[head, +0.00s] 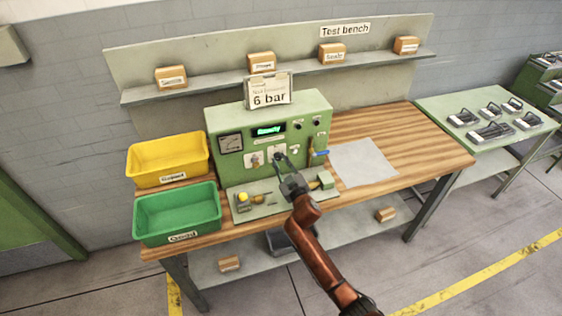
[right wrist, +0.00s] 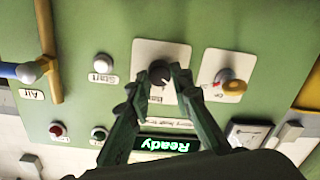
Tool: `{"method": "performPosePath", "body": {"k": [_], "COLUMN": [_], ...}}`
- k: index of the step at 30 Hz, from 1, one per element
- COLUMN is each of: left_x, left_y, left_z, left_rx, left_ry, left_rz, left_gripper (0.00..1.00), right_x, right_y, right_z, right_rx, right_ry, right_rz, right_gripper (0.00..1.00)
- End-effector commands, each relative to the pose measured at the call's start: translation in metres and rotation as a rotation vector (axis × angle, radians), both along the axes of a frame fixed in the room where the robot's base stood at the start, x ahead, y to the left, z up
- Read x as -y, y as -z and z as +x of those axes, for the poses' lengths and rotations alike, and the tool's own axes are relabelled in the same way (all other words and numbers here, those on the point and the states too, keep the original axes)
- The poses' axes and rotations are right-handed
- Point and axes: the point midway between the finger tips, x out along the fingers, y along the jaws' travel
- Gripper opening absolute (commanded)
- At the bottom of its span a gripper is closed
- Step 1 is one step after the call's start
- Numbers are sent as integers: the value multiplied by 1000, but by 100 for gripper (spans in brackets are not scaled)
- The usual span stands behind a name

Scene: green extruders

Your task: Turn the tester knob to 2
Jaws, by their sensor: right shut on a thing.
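The green tester (head: 220,170) stands on the bench, and its display (head: 268,129) reads "Ready". The dark tester knob (right wrist: 158,72) sits on a white plate in the middle of the panel, upside down in the right wrist view. My right gripper (head: 280,158) is at the tester's front. In the right wrist view its two fingers (right wrist: 155,78) are closed on the knob from both sides. The knob's pointer setting and scale numbers are too small and partly hidden to read. My left gripper is not in view.
Beside the knob is a second white plate with a red and yellow control (right wrist: 230,84). A blue-handled air lever (head: 320,153) is at the panel's right. Yellow (head: 168,180) and green (head: 180,238) bins stand left. A "6 bar" card (head: 269,93) stands on top.

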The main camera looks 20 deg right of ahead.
Motion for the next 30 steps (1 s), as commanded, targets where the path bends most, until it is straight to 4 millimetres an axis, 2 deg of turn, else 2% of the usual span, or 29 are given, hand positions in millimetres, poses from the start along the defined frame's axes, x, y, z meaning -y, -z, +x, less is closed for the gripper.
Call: {"method": "performPosePath", "body": {"k": [7, 20, 21, 28, 30], "left_x": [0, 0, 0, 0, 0], "left_y": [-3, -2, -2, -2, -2], "left_z": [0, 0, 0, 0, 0], "left_rx": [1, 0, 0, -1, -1], "left_ry": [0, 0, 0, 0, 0], "left_rz": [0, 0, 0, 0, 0], "left_gripper": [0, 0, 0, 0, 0], "right_x": [0, -1, -1, 0, 0], "right_y": [-1, 0, 0, 0, 0], "right_z": [0, 0, 0, 0, 0], "right_rx": [3, 4, 4, 3, 3], "right_ry": [-1, 0, 0, 0, 0], "right_rz": [-62, -73, -73, -71, -71], "right_gripper": [0, 0, 21, 37, 38]}}
